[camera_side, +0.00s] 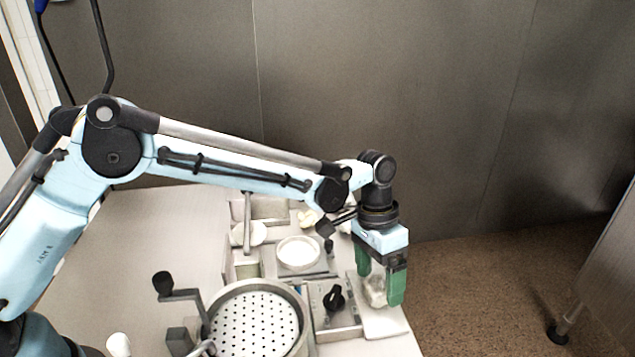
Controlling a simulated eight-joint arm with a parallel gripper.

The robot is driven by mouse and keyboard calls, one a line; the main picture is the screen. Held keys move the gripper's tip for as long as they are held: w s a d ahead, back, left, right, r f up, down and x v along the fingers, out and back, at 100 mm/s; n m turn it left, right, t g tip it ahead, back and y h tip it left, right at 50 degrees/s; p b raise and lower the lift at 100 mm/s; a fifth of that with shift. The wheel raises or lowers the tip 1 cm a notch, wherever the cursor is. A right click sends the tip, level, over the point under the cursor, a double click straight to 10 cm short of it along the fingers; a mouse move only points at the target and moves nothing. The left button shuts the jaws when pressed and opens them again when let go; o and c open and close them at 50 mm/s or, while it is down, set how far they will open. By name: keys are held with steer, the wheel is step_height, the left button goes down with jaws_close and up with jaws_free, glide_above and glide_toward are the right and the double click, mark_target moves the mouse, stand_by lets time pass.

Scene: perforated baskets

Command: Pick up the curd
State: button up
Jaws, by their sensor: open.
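A small whitish, uneven lump, which looks like the curd (375,292), sits on a flat white board (385,322) near the right end of the table. My gripper (379,289) points down over it with its two green fingers open. The lump shows between the fingers, with one finger on its left and one on its right. The right finger hides part of it, and I cannot tell whether either finger touches it.
A perforated round basket (254,324) stands at the front. A round dish with white content (298,253) stands behind it. A metal box with a black knob (334,300) is just left of the board. The table's right edge lies close to the board.

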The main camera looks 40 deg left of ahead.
steer(key=shift+d+f, duration=0.1)
steer(key=shift+f, duration=0.3)
steer(key=shift+c, duration=0.2)
steer(key=c, duration=1.1)
steer(key=shift+r, duration=0.1)
steer(key=shift+c, duration=0.2)
